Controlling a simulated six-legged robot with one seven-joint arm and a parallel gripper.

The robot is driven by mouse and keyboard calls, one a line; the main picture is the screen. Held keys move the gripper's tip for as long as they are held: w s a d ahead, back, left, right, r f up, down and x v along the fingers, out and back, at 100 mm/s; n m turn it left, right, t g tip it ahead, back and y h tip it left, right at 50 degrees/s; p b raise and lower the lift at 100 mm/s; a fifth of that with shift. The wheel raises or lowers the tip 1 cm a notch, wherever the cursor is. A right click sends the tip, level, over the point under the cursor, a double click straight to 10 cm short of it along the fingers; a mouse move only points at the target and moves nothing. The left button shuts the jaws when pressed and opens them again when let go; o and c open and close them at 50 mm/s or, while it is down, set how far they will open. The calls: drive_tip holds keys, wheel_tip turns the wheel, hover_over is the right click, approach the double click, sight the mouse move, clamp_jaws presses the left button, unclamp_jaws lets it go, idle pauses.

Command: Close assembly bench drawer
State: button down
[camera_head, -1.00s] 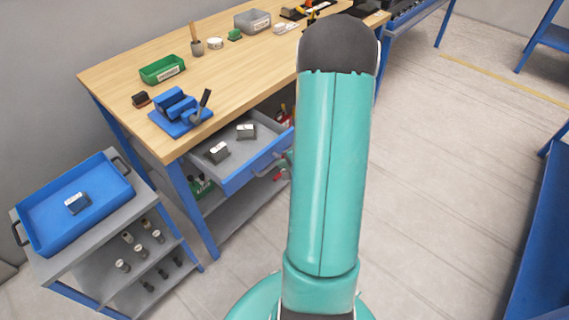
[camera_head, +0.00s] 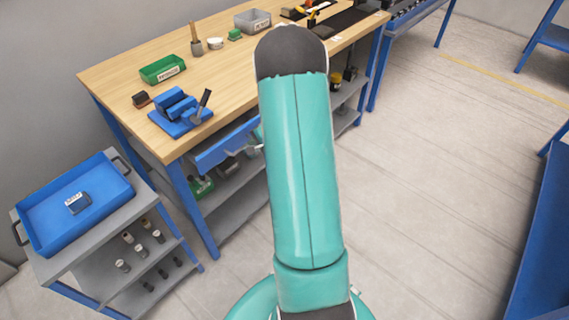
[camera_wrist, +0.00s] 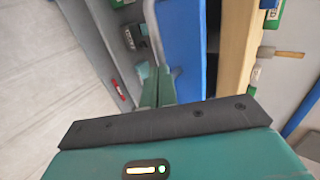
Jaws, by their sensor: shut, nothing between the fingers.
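The assembly bench (camera_head: 240,75) has a light wood top on blue legs. Its drawer shows a blue front (camera_head: 225,147) close under the top's front edge, and its inside is hidden. Whether it sits fully flush I cannot tell. In the wrist view the drawer front (camera_wrist: 182,45) is a blue panel beside the wood edge, with a dark strip between them. A grey bar handle (camera_wrist: 154,32) runs along the front. My gripper (camera_wrist: 158,72) is shut and empty, its tips at the handle and drawer front. In the head view my arm hides most of it.
A blue tray (camera_head: 100,205) sits on a grey cart at left. A blue vise (camera_head: 180,108) and green bin (camera_head: 162,69) stand on the bench. A lower shelf (camera_head: 235,205) holds several items. The floor (camera_head: 430,170) at right is clear.

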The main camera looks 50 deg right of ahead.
sight(241, 132)
drive_tip(key=w, duration=0.7)
drive_tip(key=shift+w+a, duration=0.1)
drive_tip(key=shift+w, duration=0.15)
drive_tip(key=shift+r, duration=0.1)
drive_tip(key=shift+w, duration=0.15)
